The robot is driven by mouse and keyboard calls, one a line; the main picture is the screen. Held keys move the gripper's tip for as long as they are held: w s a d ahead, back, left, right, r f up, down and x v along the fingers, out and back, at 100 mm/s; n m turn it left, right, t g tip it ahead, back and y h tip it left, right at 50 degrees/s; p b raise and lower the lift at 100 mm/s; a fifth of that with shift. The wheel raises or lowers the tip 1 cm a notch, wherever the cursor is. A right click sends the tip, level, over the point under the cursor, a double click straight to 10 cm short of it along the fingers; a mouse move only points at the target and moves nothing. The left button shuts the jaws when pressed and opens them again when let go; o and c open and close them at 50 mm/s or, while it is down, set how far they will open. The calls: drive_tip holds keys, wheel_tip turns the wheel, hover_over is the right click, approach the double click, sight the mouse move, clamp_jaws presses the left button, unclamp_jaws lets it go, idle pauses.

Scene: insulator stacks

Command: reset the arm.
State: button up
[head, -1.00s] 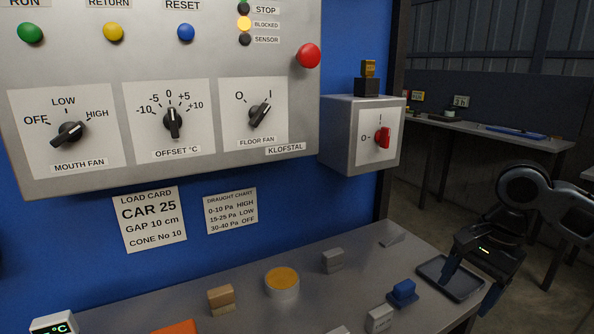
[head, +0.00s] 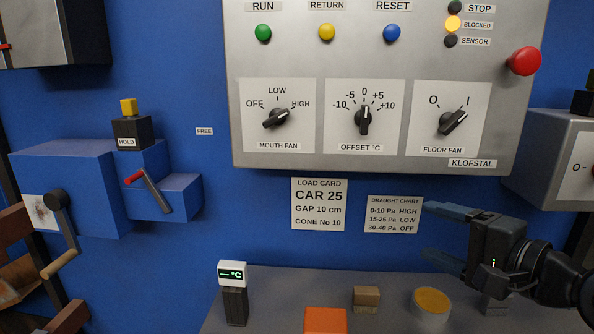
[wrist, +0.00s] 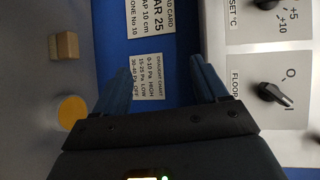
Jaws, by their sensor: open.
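My gripper (head: 432,232) is at the right of the head view, above the shelf and just below the grey control panel (head: 375,85). Its two blue fingers point left and stand apart, with nothing between them. In the wrist view the open fingers (wrist: 160,85) stand either side of the draught chart card (wrist: 150,76). The same card (head: 394,214) shows close to the upper fingertip in the head view. The panel carries a green RUN button (head: 263,33), a yellow RETURN button (head: 326,32), a blue RESET button (head: 391,33) and a lit BLOCKED lamp (head: 453,23).
The shelf (head: 270,283) below holds a thermometer display (head: 233,285), an orange block (head: 325,320), a wooden block (head: 366,297) and a yellow-topped round tin (head: 431,305). A blue box with a crank (head: 62,215) and a red-tipped lever (head: 150,190) is at left. A grey switch box (head: 550,150) is at right.

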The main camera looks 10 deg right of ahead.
drive_tip(key=s+a+f+m+t+h, duration=0.2)
drive_tip(key=s+a+f+t+h, duration=0.15)
drive_tip(key=a, duration=0.35)
drive_tip(key=s+a+f+n+g+h, duration=0.2)
drive_tip(key=s+a+f+n+h, duration=0.15)
drive_tip(key=s+f, duration=0.8)
drive_tip(key=s+d+n+g, duration=0.1)
drive_tip(key=s+n, duration=0.5)
drive_tip(key=s, duration=0.6)
drive_tip(key=s+d+n+y, duration=0.1)
drive_tip(key=s+d+n, duration=0.2)
drive_tip(key=s, duration=0.9)
drive_tip(key=n, duration=0.3)
drive_tip(key=shift+s+g, duration=0.15)
drive_tip(key=shift+g, duration=0.2)
drive_tip(key=shift+o, duration=0.4)
drive_tip(key=shift+n, duration=0.25)
